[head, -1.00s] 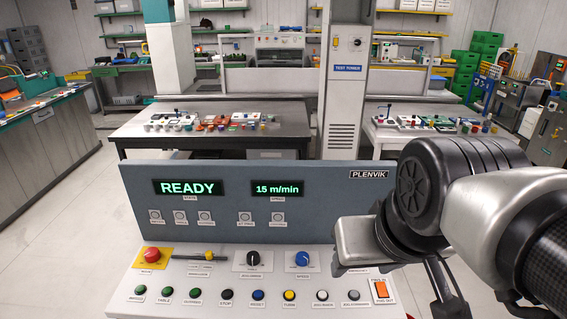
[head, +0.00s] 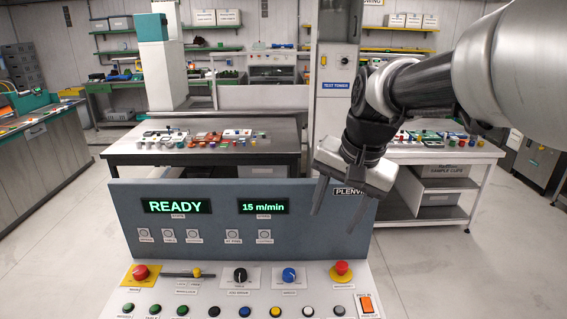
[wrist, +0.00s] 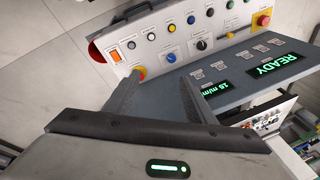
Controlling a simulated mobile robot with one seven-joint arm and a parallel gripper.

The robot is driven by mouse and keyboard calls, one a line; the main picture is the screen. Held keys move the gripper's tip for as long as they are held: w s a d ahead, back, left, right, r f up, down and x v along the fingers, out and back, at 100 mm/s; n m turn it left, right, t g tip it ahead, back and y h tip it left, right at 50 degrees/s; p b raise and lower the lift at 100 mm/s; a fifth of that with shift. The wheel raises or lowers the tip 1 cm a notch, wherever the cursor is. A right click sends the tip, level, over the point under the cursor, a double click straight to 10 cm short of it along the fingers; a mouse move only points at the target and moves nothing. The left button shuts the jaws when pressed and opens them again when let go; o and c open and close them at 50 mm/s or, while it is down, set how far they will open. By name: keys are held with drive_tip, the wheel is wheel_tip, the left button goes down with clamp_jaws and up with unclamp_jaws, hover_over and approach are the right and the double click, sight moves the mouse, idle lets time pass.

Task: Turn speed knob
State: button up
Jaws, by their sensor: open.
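The blue speed knob (head: 289,276) sits on a white plate on the sloped control panel (head: 262,303), right of a black knob (head: 240,275). In the wrist view the blue knob (wrist: 172,57) lies beyond my fingers, clear of them. The speed display (head: 263,206) reads 15 m/min and the state display (head: 175,206) reads READY. My gripper (head: 337,206) is open and empty, hanging in front of the upright display board's right part, above and to the right of the knob. It also shows in the wrist view (wrist: 155,90).
A red stop button (head: 342,269) on a yellow base is right of the knob, another (head: 141,273) at the far left. A yellow-tipped slider (head: 195,272) and a row of push buttons share the panel. An orange switch (head: 366,304) is at the right. Tables stand behind.

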drive_tip(key=w+a+f+m+g+b, duration=0.1)
drive_tip(key=w+a+f+m, duration=0.15)
drive_tip(key=w+f, duration=0.45)
drive_tip(key=m+g+h+b, duration=0.1)
drive_tip(key=m, duration=0.2)
approach(290, 272)
drive_tip(key=f, duration=0.8)
drive_tip(key=shift+w+a+f, duration=0.2)
drive_tip(key=shift+w+f, duration=0.1)
drive_tip(key=shift+w, duration=0.1)
drive_tip(key=c, duration=1)
